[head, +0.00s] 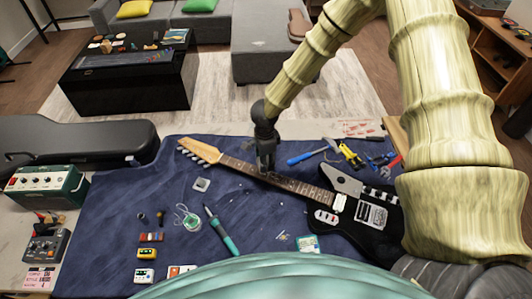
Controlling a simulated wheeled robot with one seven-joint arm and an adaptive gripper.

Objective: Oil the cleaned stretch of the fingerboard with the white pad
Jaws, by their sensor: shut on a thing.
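A black electric guitar (366,234) lies on the blue mat, its neck pointing to the upper left. Its dark fingerboard (300,187) runs from the body to the pale headstock (203,150). My gripper (266,172) points down over the middle of the fingerboard, its tips at or just above the strings. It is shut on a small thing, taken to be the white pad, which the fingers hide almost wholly. I cannot tell whether it touches the board. A pale square piece (202,184) lies on the mat below the headstock.
The blue mat (110,225) covers the bench. A teal-handled soldering iron (221,231), solder spool (187,217) and small boxes (145,275) lie in front of the neck. A blue screwdriver (307,157) and pliers (350,154) lie behind it. A green amplifier (45,186) stands left.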

